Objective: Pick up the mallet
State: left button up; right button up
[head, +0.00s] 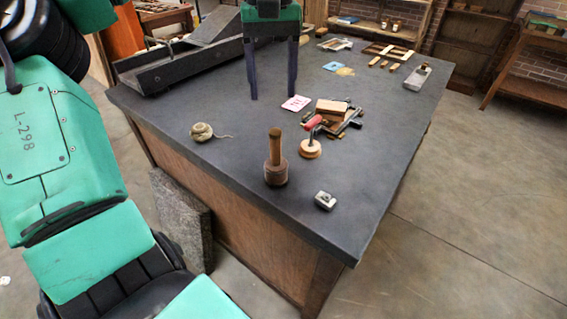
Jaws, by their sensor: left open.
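The mallet (276,167) stands upright on the dark table near its front edge, with its brown round head down and its light wooden handle pointing up. My left gripper (273,96) comes in from the top of the head view. Its two dark fingers point down and are spread apart with nothing between them. The gripper shows above the mallet in the picture, clear of the handle. How high it is over the table is hard to tell. My right gripper does not show.
On the table (350,225), a ball of twine (201,131) lies left of the mallet and a small metal block (325,200) to its right. A dark press bed (180,68) fills the back left.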

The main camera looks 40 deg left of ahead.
aim_at(276, 146)
pick_arm(q)
notch_tip(276, 146, down, 15)
jog(key=shift+w+r+p, duration=0.15)
jog(key=shift+r+p, duration=0.05)
jog(key=shift+p, duration=0.3)
grip_shut()
